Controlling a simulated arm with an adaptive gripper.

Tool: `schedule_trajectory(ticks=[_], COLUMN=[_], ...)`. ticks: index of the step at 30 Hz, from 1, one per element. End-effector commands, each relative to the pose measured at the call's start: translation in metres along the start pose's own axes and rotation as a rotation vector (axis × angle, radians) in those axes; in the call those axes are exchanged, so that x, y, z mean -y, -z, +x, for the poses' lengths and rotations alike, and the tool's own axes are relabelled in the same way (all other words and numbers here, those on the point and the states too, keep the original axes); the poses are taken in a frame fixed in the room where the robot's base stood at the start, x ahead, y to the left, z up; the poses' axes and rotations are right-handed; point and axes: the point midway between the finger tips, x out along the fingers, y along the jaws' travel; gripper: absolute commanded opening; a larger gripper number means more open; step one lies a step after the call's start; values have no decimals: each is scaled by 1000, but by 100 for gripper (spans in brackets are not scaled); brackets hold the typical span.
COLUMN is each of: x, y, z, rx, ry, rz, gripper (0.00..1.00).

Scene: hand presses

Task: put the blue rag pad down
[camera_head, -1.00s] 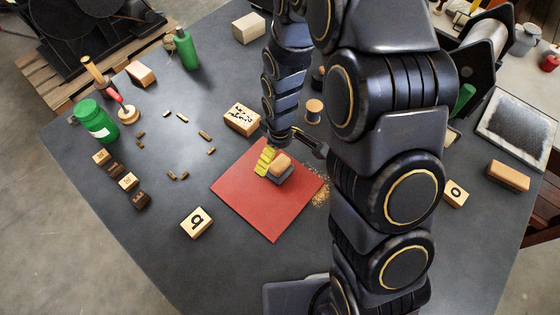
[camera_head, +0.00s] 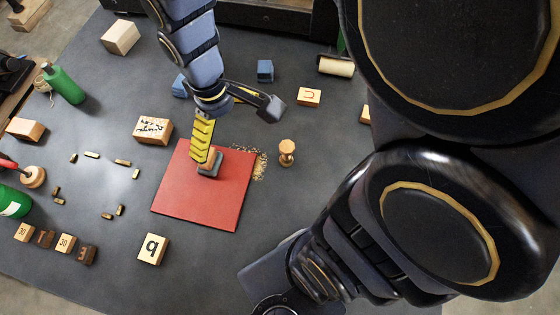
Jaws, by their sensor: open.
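A small block with a dark grey-blue base (camera_head: 210,164) and a tan top lies on the red mat (camera_head: 235,195). It may be the blue rag pad; I cannot tell for sure. My gripper (camera_head: 236,132) is open above the mat's far edge. Its yellow-lined finger overlaps the small block in the picture and hides part of it; I cannot tell whether they touch. The other finger is spread out to the right, clear of the block. Two plain blue blocks stand farther back, one (camera_head: 180,86) left of my wrist, one (camera_head: 265,70) right of it.
A "q" block (camera_head: 153,249) is near the front, with small brass pieces to the left. My arm hides the right side.

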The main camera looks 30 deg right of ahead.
Motion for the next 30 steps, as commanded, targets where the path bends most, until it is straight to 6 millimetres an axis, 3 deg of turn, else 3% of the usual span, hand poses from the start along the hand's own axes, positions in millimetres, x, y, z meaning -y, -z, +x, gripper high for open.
schedule_trajectory(ticks=[1,6,12,17,30], x=[1,14,28,31,31], y=[-20,-83,-124,-132,-129], z=[-14,-42,-54,-55,-55], rx=[-1,33,57,62,67], ry=[1,22,42,48,55], rz=[65,259,393,421,408], gripper=[99,99,99,99,100])
